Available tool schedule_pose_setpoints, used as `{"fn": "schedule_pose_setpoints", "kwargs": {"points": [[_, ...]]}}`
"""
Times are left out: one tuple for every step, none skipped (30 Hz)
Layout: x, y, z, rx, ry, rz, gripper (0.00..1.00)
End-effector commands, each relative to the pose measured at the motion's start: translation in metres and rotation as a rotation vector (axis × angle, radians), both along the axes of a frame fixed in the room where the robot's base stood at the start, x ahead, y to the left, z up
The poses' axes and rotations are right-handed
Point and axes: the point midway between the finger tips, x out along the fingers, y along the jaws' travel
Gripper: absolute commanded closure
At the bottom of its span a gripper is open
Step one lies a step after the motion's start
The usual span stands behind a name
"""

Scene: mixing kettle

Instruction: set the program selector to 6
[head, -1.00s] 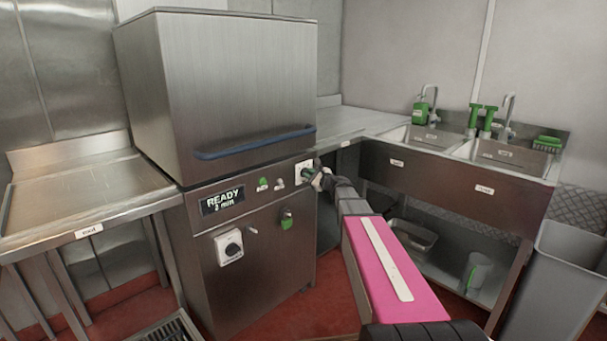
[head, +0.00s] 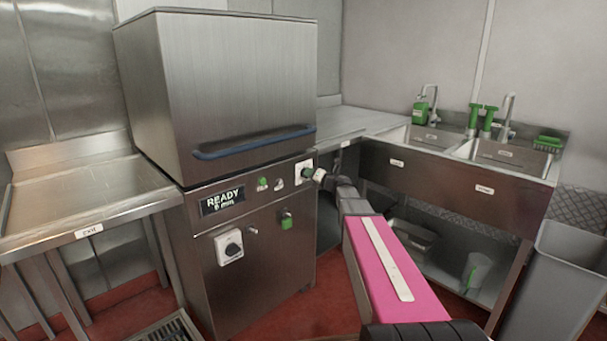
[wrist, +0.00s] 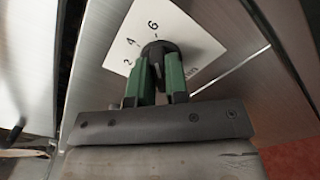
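The program selector is a dark round knob (wrist: 158,47) on a white plate (wrist: 190,35) marked 2, 4 and 6. The 6 is directly above the knob in the wrist view, with a tick beneath it; the 4 and 2 are to its left. My gripper (wrist: 160,72) has its green fingers on both sides of the knob and looks shut on it. The fingers hide part of the knob, and its pointer is hard to make out. In the head view my gripper (head: 314,174) is at the plate, right of the display (head: 223,202), which reads READY and what looks like 6 min.
The blue bar handle (head: 255,143) of the hood runs just above the panel. Sinks (head: 480,160) stand to the right, an exit table (head: 85,185) to the left.

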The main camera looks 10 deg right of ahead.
Motion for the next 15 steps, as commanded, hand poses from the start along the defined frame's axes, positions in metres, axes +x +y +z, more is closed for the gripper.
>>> {"fn": "schedule_pose_setpoints", "kwargs": {"points": [[-0.0002, 0.0, -0.0007, -0.003, -0.001, 0.0, 0.72], [-0.0002, 0.0, -0.0006, -0.004, -0.001, 0.0, 0.62], [-0.0002, 0.0, -0.0006, -0.005, -0.002, 0.0, 0.55], [-0.0002, -0.0001, -0.0005, -0.005, -0.002, 0.0, 0.55], [-0.0002, 0.0, -0.0004, -0.006, -0.002, 0.0, 0.55], [-0.0002, 0.0, -0.0004, -0.006, -0.002, 0.0, 0.55], [-0.0002, 0.0, -0.0004, -0.006, -0.002, 0.0, 0.55], [-0.0002, 0.0001, -0.0003, -0.006, -0.004, 0.001, 0.55], [-0.0002, 0.0001, -0.0003, -0.006, -0.004, 0.0, 0.55], [-0.0002, 0.0, -0.0003, -0.006, -0.004, 0.0, 0.55], [-0.0005, -0.0001, -0.0002, -0.006, -0.004, 0.0, 0.55], [-0.0013, -0.0006, -0.0001, -0.006, -0.004, 0.0, 0.55], [-0.0021, -0.0012, -0.0001, -0.006, -0.004, -0.001, 0.55], [-0.0035, -0.002, -0.0002, -0.007, -0.004, -0.001, 0.55], [-0.0056, -0.0033, -0.0001, -0.007, -0.004, -0.001, 0.55]]}}
